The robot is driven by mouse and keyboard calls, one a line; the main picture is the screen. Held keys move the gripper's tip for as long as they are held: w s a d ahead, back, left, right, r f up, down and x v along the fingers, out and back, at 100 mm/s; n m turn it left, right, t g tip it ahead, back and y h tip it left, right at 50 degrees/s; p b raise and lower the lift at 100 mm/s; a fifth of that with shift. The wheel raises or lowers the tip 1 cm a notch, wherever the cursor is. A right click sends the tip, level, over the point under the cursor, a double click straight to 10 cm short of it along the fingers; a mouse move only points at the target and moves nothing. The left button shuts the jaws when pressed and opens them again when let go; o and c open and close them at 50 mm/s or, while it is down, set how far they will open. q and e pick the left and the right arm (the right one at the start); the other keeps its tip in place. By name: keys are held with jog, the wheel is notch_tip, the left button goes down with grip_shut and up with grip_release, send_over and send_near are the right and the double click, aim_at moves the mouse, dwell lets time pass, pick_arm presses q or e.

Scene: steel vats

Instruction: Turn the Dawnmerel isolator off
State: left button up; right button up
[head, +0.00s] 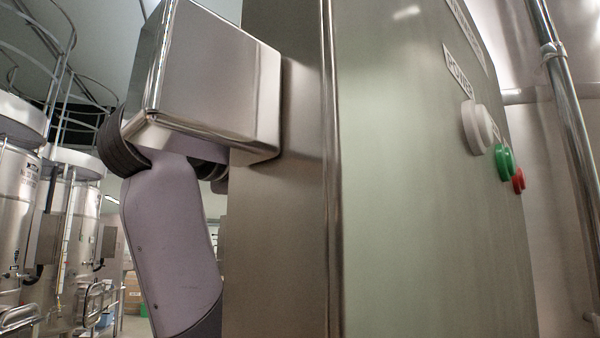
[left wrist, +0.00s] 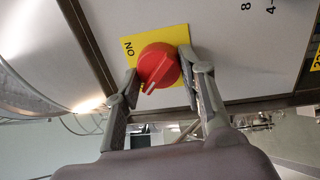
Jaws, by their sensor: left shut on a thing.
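The isolator's red rotary knob (left wrist: 156,64) sits on a yellow plate (left wrist: 172,36) on a pale panel in the left wrist view. The plate reads "ON" at its upper left. A white pointer mark on the knob points down and left in that picture, away from that word. My left gripper (left wrist: 160,74) has one finger on each side of the knob and is shut on it. The name Dawnmerel is not readable in either view. In the head view my left arm passes behind a steel box, and its gripper is hidden. My right gripper is not in view.
A tall steel cabinet (head: 430,200) fills the middle of the head view, with a white lamp or button (head: 477,127), a green button (head: 504,162) and a red button (head: 518,180). A shiny steel box (head: 205,75) juts from its left side. Steel vats (head: 75,215) stand at left.

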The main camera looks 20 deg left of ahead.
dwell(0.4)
pick_arm(q)
jog(key=o, duration=1.2)
jog(key=v, duration=0.7)
jog(key=shift+s+a, duration=0.15)
jog(key=shift+s, duration=0.1)
